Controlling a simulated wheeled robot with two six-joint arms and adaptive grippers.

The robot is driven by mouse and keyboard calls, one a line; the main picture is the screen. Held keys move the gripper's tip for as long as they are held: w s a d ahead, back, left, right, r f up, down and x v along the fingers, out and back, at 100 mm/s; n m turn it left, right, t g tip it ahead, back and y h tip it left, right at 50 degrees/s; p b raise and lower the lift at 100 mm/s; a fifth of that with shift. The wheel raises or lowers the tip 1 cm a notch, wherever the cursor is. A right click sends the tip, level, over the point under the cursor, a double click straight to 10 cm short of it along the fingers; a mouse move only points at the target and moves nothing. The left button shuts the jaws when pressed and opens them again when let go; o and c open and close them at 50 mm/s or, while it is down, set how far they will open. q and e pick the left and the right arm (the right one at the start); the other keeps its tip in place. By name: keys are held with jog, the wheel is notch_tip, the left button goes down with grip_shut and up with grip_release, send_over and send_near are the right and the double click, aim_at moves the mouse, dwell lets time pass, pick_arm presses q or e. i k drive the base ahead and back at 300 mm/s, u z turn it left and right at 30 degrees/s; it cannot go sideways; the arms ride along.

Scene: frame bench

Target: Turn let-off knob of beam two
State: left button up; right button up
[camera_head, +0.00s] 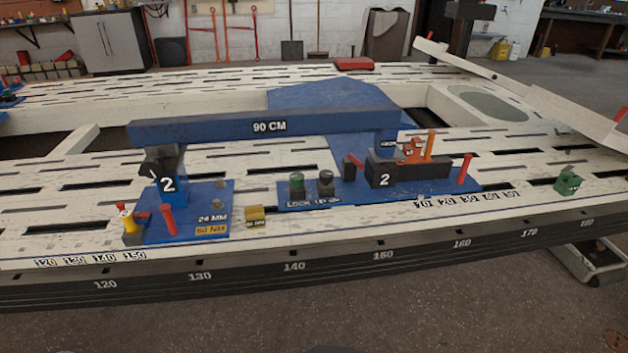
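The blue beam (215,127) marked "90 CM" lies across two supports on the white slotted bench. Its left support (170,183) and its right dark block (410,172) both carry a white "2". On the blue plate between them stand a green-topped knob (297,184) and a black knob (326,183), side by side and upright. The lettering in front of them is too small to read surely. Orange and red levers (430,145) rise at the right block. I cannot tell which knob is the let-off knob. Neither of my grippers is in view.
A yellow and red fitting (129,222) and a red peg (167,220) stand at the left support. A small yellow block (255,216) sits between the plates. A green piece (568,181) is at the right. The bench's front strip is mostly clear.

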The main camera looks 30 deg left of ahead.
aim_at(326, 177)
jog(key=u, duration=0.35)
jog(key=i, duration=1.05)
jog(key=u, duration=0.05)
